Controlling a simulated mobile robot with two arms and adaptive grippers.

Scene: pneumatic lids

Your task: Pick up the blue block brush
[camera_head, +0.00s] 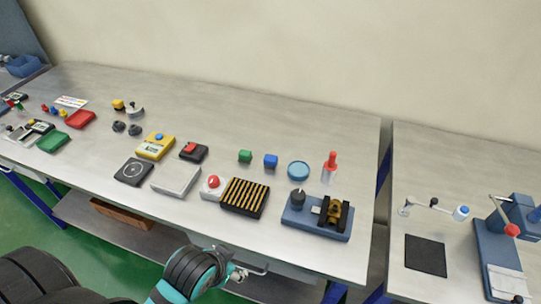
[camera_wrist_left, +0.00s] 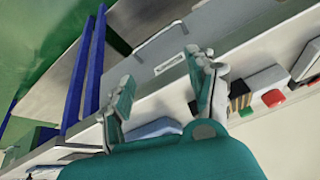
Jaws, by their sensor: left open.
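I cannot make out the brush in that view. My right gripper is not in view.
A black tray of brass rods (camera_head: 244,197), a red-button box (camera_head: 213,187) and a blue-based fixture (camera_head: 317,215) stand nearer the front edge. The table behind the brush is clear.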

